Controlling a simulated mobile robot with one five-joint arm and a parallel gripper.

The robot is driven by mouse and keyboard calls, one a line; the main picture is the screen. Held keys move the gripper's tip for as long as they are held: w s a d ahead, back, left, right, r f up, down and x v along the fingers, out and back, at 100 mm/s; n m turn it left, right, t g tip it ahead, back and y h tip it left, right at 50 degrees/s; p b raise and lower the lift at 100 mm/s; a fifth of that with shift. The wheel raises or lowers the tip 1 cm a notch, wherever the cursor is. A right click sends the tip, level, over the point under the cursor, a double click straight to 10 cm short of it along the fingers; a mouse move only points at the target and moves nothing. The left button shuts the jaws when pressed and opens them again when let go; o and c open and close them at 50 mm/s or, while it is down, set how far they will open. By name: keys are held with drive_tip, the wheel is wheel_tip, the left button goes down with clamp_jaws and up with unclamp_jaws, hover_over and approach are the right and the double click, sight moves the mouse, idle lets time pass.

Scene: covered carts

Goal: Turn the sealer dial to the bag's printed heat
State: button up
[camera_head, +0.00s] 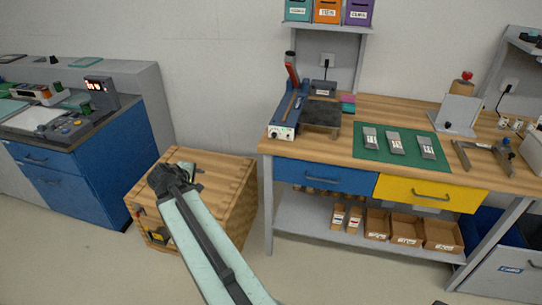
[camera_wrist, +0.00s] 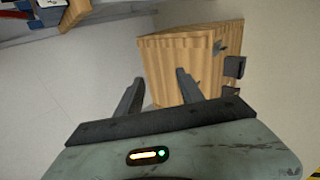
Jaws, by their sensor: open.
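The sealer (camera_head: 290,112) is a blue device with a raised red-tipped lever, at the left end of the wooden workbench (camera_head: 380,104). Its pale front panel (camera_head: 282,132) carries small dark controls; the dial's setting is too small to read. Three grey labelled packets (camera_head: 396,143) lie on a green mat (camera_head: 372,153); I cannot tell whether one is the bag, and no printed heat is legible. My gripper (camera_head: 166,178) is left of the bench and below its top, by the wooden crate, well away from the sealer. In the wrist view my gripper (camera_wrist: 158,76) is open and empty.
The wooden crate (camera_head: 232,200) stands on the floor left of the bench; it also shows in the wrist view (camera_wrist: 180,60). A blue cabinet (camera_head: 95,170) with equipment is at far left. A clamp-like tool (camera_head: 484,157) lies right of the mat. Open floor lies in front.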

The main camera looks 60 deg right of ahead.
drive_tip(key=s+d+n+h+b, duration=0.3)
drive_tip(key=s+d, duration=0.1)
drive_tip(key=d, duration=0.6)
drive_tip(key=s+d+n+h+b, duration=0.3)
drive_tip(key=s+d+b, duration=0.1)
drive_tip(key=d, duration=0.6)
drive_tip(key=n+t+h+b, duration=0.2)
drive_tip(key=n+h+b, duration=0.15)
drive_tip(key=n, duration=0.45)
approach(274, 137)
drive_tip(key=d, duration=0.1)
drive_tip(key=shift+w+d+r+y, duration=0.2)
drive_tip(key=shift+d+r+y, duration=0.2)
drive_tip(key=shift+d+y, duration=0.05)
drive_tip(key=x, duration=0.7)
drive_tip(key=shift+d, duration=0.1)
